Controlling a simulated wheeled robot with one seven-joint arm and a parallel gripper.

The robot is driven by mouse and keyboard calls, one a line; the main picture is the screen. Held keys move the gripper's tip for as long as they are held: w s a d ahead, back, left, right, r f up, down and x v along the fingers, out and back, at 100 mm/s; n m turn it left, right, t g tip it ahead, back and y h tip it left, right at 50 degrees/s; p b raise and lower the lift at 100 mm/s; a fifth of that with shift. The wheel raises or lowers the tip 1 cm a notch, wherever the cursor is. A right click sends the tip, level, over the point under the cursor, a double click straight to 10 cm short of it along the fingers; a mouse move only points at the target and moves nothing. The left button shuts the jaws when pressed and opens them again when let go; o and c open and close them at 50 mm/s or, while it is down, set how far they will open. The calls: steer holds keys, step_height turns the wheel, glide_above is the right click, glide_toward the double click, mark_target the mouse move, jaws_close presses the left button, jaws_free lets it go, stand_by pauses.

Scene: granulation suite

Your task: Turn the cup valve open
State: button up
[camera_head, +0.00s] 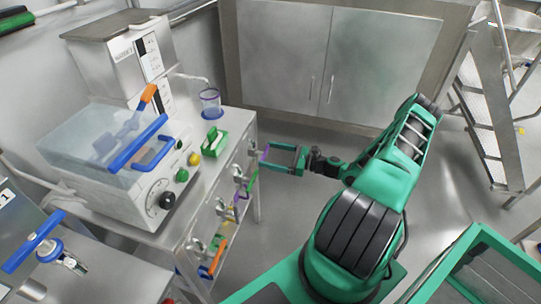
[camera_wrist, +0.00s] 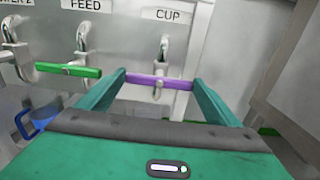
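The cup valve's purple handle (camera_wrist: 160,82) lies level across its short pipe under the CUP label (camera_wrist: 166,15) in the wrist view. In the head view the purple handle (camera_head: 264,154) is at the far end of the bench side. My gripper (camera_wrist: 160,80) is open, with one finger at each end of the purple handle; it also shows in the head view (camera_head: 284,157). I cannot tell whether the fingers touch the handle.
The FEED valve's green handle (camera_wrist: 68,70) is close left of my gripper. More coloured valve handles line the bench side. A clear-lidded machine (camera_head: 110,150) and a small green box (camera_head: 214,142) stand on the bench. A ladder (camera_head: 490,110) stands at the right.

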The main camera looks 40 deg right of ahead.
steer(key=shift+w+d, duration=0.1)
steer(key=shift+d, duration=0.05)
steer(key=shift+n, duration=0.4)
steer(key=n, duration=0.8)
steer(key=shift+h, duration=0.3)
steer(key=n, duration=0.4)
steer(key=shift+a+f+n, duration=0.1)
steer(key=shift+a+n, duration=0.1)
steer(key=shift+n, duration=0.2)
steer(key=n, duration=0.4)
steer(key=shift+f, duration=0.1)
steer(key=shift+s+n, duration=0.2)
steer(key=shift+n, duration=0.1)
steer(key=shift+f, duration=0.1)
steer(key=o, duration=0.9)
steer(key=shift+a, duration=0.1)
